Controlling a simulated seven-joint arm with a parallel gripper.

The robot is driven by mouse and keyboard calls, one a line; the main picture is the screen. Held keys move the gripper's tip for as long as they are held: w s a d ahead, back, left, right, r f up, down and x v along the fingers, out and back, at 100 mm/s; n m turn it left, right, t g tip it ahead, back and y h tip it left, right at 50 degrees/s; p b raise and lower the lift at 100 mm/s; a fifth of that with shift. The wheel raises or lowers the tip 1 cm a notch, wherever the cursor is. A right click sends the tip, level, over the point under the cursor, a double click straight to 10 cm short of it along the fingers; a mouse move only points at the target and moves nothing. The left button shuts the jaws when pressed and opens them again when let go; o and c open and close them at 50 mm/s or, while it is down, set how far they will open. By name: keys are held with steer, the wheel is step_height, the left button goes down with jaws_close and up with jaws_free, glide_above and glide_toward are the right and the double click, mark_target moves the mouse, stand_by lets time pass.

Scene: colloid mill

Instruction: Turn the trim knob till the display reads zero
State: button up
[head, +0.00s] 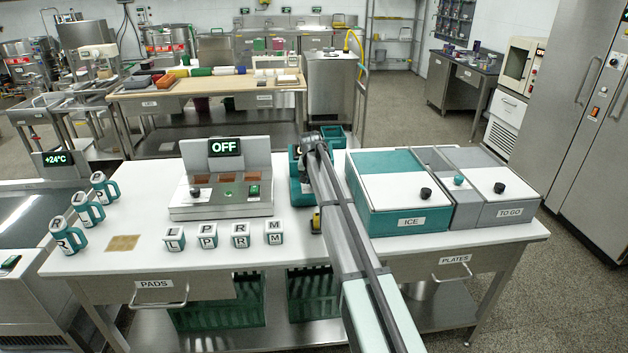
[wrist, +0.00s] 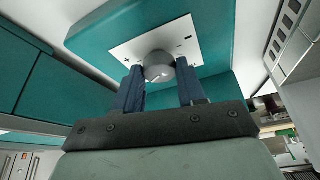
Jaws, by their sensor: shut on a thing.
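The trim knob (wrist: 158,66), round and grey, sits on a white plate (wrist: 126,50) with plus and minus marks. The plate is on a teal housing (wrist: 86,32). My gripper (wrist: 159,82) is shut on the knob, one dark finger on each side. In the head view the teal unit (head: 297,190) stands mid-table, largely covered by my arm, and the knob is hidden there. No numeric reading of this unit shows in either view. A display on the grey machine to its left (head: 225,147) reads OFF.
On the white table (head: 330,245), several lettered cubes (head: 240,235) and teal mugs (head: 103,187) stand left of my arm. A teal ICE bin (head: 397,190) and a grey TO GO bin (head: 490,215) stand on the right. The table's front middle is mostly clear.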

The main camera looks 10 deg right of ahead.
steer(key=o, duration=1.1)
steer(key=shift+c, duration=0.2)
steer(key=v, duration=1.3)
steer(key=shift+s+r, duration=0.2)
steer(key=shift+r, duration=0.15)
